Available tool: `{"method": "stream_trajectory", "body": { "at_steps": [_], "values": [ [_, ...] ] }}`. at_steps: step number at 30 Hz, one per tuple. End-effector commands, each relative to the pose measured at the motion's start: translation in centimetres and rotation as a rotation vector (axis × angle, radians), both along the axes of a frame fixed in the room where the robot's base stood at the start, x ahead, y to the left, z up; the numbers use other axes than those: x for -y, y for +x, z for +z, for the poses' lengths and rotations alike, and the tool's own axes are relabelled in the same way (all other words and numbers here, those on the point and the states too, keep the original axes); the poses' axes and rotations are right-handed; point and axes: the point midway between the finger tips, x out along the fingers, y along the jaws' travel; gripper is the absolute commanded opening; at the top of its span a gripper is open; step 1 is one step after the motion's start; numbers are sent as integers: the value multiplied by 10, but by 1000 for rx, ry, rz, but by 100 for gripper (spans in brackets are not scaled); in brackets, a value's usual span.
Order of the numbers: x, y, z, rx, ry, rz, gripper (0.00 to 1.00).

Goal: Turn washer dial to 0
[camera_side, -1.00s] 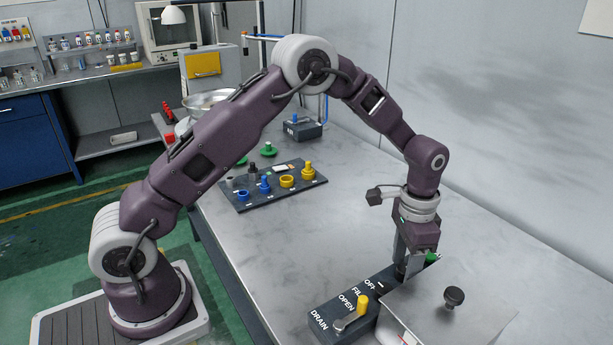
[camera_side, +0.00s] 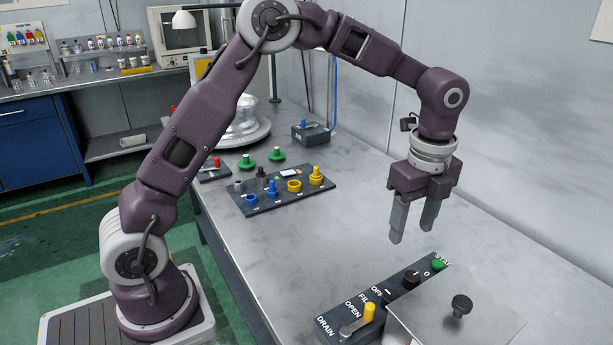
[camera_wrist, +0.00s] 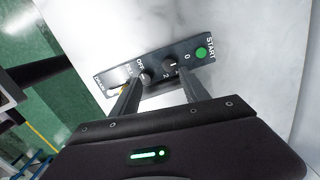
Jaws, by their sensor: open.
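The washer panel (camera_side: 345,322) is a dark strip with white lettering on the table at the lower right. Its dial (camera_side: 412,276) is a black round knob near the 0 label; in the wrist view the dial (camera_wrist: 170,66) has a pale mark, with 0 to its right and a 2 below. I cannot tell for sure which label the mark points at. My gripper (camera_side: 412,235) is open, empty and pointing down, above and apart from the panel. In the wrist view its fingers (camera_wrist: 158,85) reach toward the panel, the dial showing between them.
A green START button (camera_side: 438,265) sits beyond the dial. A second black knob (camera_side: 388,297) by OFF and a yellow-handled lever (camera_side: 369,312) sit nearer. A grey box with a black knob (camera_side: 461,305) adjoins the panel. A board of coloured parts (camera_side: 255,208) stands left; the table between is clear.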

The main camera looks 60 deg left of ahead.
Motion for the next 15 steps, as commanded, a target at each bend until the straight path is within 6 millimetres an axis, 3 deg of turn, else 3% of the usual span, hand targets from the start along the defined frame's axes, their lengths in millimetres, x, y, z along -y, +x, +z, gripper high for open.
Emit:
{"method": "stream_trajectory", "body": {
  "at_steps": [6,15],
  "values": [
    [-15,-34,45,83,10,223,53],
    [-37,-93,92,199,-23,571,53]
  ]
}}
